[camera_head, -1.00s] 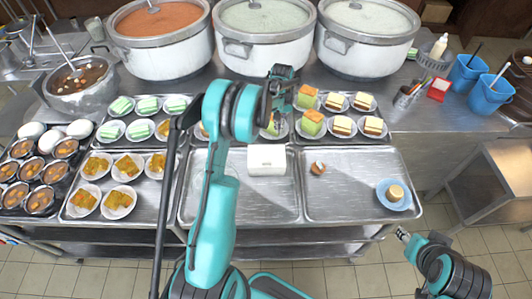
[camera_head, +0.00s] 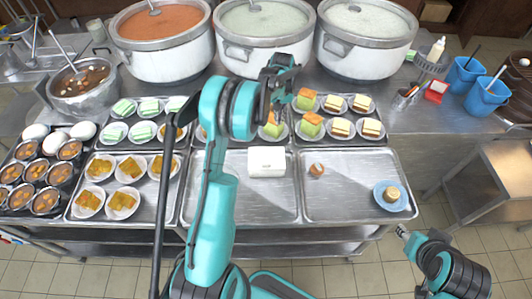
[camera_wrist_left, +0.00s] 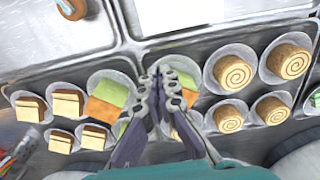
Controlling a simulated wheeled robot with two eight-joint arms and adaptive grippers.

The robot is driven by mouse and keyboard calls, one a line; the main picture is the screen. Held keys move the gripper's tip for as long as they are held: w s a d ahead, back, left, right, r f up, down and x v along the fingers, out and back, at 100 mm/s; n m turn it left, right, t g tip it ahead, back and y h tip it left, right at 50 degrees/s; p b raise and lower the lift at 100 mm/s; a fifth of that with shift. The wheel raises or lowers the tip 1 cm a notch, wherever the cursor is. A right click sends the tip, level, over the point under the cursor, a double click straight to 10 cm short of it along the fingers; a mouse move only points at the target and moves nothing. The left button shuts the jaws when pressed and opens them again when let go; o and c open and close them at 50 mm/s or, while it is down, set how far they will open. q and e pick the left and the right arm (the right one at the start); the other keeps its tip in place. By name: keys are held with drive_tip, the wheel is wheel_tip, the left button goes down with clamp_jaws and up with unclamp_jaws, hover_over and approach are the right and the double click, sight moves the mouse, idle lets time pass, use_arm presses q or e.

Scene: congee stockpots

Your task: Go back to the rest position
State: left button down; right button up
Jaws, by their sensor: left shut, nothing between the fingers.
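My left gripper (camera_head: 282,85) is shut and empty. It hangs over the back middle of the table, above the plates of cakes. In the left wrist view its two fingers (camera_wrist_left: 163,76) are together, over the row of small plates, with an orange-and-green cake (camera_wrist_left: 106,98) beside them and rolled cakes (camera_wrist_left: 236,66) on the other side. My left arm covers part of the trays in the head view. My right gripper (camera_head: 403,234) shows only as a small tip at the lower right, in front of the table; its jaws are unclear.
Three large pots (camera_head: 263,41) stand along the back. A white box (camera_head: 267,161) and a small brown-and-white piece (camera_head: 317,170) sit on the front trays. A blue plate (camera_head: 401,205) bears a round cake. Blue buckets (camera_head: 486,98) stand at the right. The front right tray (camera_head: 350,190) is mostly bare.

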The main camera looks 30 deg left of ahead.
use_arm(q)
wheel_tip(320, 180, up, 2)
drive_tip(key=shift+r+p, duration=0.1)
drive_tip(key=shift+p, duration=0.35)
drive_tip(key=s+d+r+m+t+b, duration=0.35)
drive_tip(key=s+d+r+b, duration=0.35)
drive_tip(key=s+d, duration=0.45)
drive_tip(key=s+d+f+m+t+b, duration=0.1)
drive_tip(key=s+d+f+t+b, duration=0.1)
drive_tip(key=s, duration=0.6)
drive_tip(key=s+d+f+m+t+b, duration=0.1)
drive_tip(key=s+f+b, duration=0.3)
drive_tip(key=s, duration=0.5)
drive_tip(key=shift+d+f+m+t, duration=0.35)
drive_tip(key=shift+d+f, duration=0.15)
drive_tip(key=shift+f, duration=0.1)
